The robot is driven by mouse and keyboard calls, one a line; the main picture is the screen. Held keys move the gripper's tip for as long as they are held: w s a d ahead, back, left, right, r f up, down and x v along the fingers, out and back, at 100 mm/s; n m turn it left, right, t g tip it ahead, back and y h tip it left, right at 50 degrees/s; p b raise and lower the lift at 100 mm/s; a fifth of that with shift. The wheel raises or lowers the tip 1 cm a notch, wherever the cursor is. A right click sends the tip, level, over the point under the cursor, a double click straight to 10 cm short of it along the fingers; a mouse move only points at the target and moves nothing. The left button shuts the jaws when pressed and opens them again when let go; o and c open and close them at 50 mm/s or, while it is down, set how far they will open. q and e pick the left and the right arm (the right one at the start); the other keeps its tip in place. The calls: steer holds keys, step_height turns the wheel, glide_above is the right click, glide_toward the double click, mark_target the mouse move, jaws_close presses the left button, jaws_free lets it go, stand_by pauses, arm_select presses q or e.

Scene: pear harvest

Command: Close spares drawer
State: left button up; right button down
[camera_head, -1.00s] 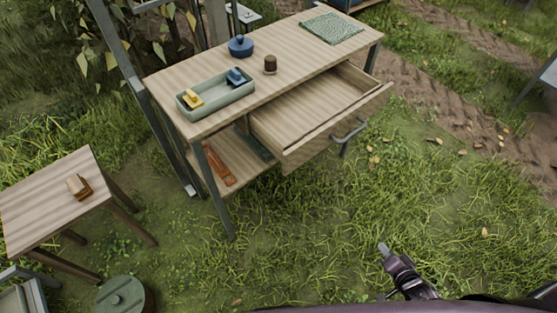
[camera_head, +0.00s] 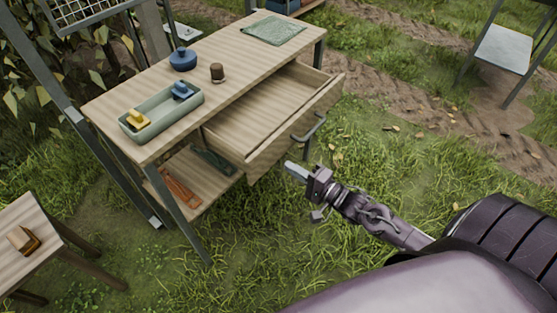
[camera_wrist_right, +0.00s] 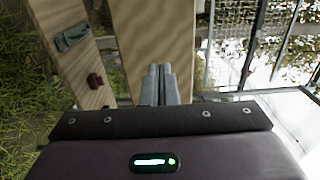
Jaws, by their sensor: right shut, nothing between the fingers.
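The spares drawer (camera_head: 262,112) hangs well open from the front of the wooden workbench (camera_head: 150,150). It looks empty inside. A grey bar handle (camera_head: 310,128) sits on its front panel. My right gripper (camera_head: 294,171) is shut and empty, in front of the drawer and a little below the handle in the picture, apparently apart from it. In the right wrist view its closed fingers (camera_wrist_right: 158,84) point at a pale wooden panel (camera_wrist_right: 145,35), probably the drawer front; contact cannot be told. My left gripper is out of view.
On the bench top stand a green tray (camera_head: 160,112) with yellow and blue items, a blue pot (camera_head: 183,59), a brown cup (camera_head: 217,72) and a green cloth (camera_head: 273,30). Tools lie on the lower shelf. A small table (camera_head: 40,240) is at lower left. Grass in front is clear.

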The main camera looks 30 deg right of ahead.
mark_target(270, 155)
steer(key=x, duration=0.5)
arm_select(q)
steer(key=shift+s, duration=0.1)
arm_select(e)
steer(key=shift+w, duration=0.1)
